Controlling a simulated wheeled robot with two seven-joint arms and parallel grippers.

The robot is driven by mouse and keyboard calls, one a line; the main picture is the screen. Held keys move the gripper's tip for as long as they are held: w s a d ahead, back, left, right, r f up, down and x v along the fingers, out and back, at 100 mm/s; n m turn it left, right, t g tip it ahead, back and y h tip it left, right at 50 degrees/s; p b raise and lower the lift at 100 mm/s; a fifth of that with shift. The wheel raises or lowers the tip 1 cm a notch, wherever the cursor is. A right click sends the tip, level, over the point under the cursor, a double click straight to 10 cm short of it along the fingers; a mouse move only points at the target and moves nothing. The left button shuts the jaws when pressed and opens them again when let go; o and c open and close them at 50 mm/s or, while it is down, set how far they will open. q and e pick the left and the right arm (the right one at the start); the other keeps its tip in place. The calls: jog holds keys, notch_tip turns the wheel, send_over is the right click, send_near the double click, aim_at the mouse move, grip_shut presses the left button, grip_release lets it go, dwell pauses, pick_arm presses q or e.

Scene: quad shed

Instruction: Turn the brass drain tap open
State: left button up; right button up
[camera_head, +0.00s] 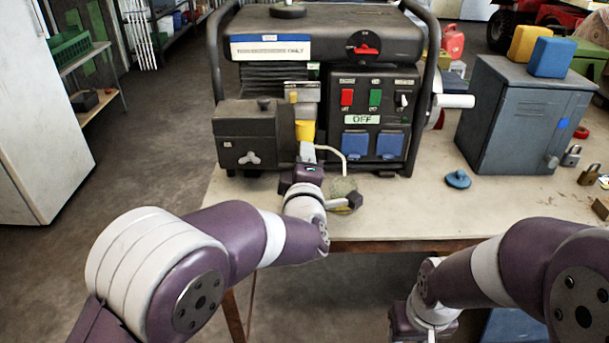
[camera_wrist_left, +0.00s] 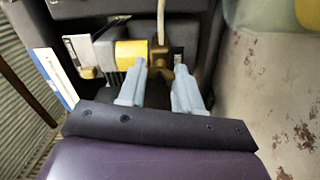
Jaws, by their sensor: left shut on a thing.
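A dark generator (camera_head: 325,40) stands on the bench. The brass drain tap (camera_wrist_left: 181,74) shows in the left wrist view beside a yellow cylindrical part (camera_wrist_left: 131,52), with a pale tube rising behind it. My left gripper (camera_head: 306,152) reaches up to the generator's lower front, just below the yellow part (camera_head: 305,130). Its fingers (camera_wrist_left: 158,88) are shut on the brass tap, though a gap shows between them nearer the wrist. In the head view the tap is hidden by my gripper.
A rounded beige object (camera_head: 343,190) lies close to my left wrist. A grey metal box (camera_head: 515,115) with yellow and blue blocks stands at right, near padlocks (camera_head: 572,156) and a blue knob (camera_head: 458,179).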

pick_arm(q)
jog(key=shift+f+n+b, duration=0.1)
jog(key=shift+n+b, duration=1.2)
jog(key=shift+b, duration=0.2)
jog(key=o, duration=1)
jog(key=shift+o, duration=0.2)
jog(key=shift+s, duration=0.1)
jog(key=s+p, duration=0.1)
jog(key=s, duration=1.1)
jog(key=shift+s, duration=0.3)
